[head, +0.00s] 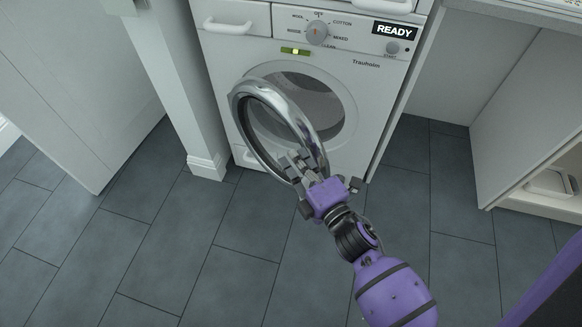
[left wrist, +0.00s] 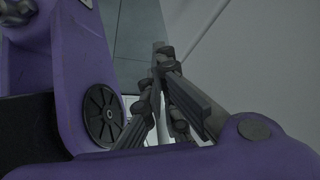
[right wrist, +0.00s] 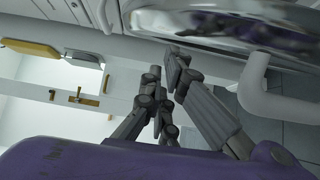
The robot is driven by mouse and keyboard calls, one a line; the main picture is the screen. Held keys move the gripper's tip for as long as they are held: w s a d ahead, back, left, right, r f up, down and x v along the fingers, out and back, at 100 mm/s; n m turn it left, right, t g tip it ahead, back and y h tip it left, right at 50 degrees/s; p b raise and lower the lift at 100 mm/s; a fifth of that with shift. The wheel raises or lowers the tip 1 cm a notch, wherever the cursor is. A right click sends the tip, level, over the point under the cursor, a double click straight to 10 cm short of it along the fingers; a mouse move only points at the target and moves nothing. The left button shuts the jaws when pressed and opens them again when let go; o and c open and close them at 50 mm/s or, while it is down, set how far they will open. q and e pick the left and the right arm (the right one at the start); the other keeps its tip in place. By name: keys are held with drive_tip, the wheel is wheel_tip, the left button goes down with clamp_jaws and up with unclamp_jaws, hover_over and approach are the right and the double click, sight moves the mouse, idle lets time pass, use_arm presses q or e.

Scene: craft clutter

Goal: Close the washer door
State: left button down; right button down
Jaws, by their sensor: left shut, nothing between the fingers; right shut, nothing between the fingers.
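The white washer (head: 370,85) stands at the back centre, with a dial, a small lit display and a "READY" label. Its round door (head: 243,104), with a shiny chrome rim, is swung open toward me, hinged at the left. The dark drum opening (head: 318,100) shows behind it. My right gripper (head: 293,160) is shut and empty at the lower right part of the door rim; I cannot tell whether it touches. In the right wrist view the chrome rim (right wrist: 215,25) passes just beyond the fingers. My left gripper (left wrist: 160,55) is shut and empty, and out of the head view.
A white post (head: 190,80) and a pale panel (head: 70,80) stand left of the washer. A white cabinet (head: 530,110) with an open lower compartment is at the right. The grey tiled floor (head: 225,245) in front is clear.

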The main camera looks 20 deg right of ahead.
use_arm(q)
drive_tip(key=shift+w+r, duration=0.2)
drive_tip(key=shift+w, duration=0.1)
use_arm(e)
drive_tip(key=shift+w+d, duration=0.1)
drive_tip(key=shift+d, duration=0.05)
